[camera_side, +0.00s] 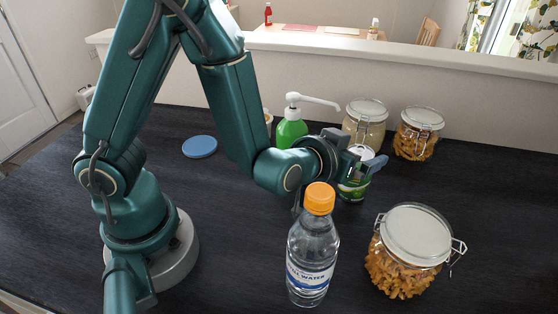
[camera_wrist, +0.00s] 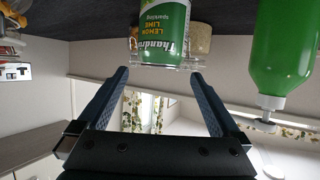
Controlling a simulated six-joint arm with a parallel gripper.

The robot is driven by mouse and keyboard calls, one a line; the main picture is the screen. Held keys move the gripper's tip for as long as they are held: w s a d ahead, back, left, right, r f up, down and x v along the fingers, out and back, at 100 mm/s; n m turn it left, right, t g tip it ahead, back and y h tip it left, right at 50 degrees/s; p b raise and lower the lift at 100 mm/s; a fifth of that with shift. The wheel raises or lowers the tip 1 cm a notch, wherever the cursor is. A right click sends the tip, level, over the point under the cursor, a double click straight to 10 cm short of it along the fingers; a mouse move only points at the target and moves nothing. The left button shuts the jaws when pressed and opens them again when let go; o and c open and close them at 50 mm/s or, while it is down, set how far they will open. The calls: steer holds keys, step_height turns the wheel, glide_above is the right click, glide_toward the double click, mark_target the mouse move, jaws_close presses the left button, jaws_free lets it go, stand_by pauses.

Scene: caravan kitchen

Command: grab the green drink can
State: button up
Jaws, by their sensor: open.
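The green drink can (camera_side: 352,191), with a lemon-lime label, stands upright on the dark worktop. In the side view its upper part is partly hidden by my gripper (camera_side: 362,163). In the wrist view, which is upside down, the can (camera_wrist: 165,38) lies centred ahead of my gripper (camera_wrist: 160,74), whose two fingers are spread apart with nothing held. The fingertips are close to the can, near its top end. I cannot tell whether they touch it.
A water bottle (camera_side: 312,255) and a pasta jar (camera_side: 408,255) stand in front. Two jars (camera_side: 366,118) (camera_side: 418,136) stand behind. A blue disc (camera_side: 200,146) lies left.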

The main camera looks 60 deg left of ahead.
mark_target(344, 199)
steer(key=shift+f, duration=1.4)
step_height(344, 199, down, 3)
steer(key=shift+f, duration=0.1)
steer(key=shift+w+a+f, duration=0.1)
steer(key=shift+w+a, duration=0.2)
steer(key=shift+w, duration=0.45)
steer(key=shift+w+f, duration=0.2)
steer(key=shift+w, duration=0.4)
steer(key=c, duration=1.5)
jaws_close()
steer(key=shift+r, duration=0.1)
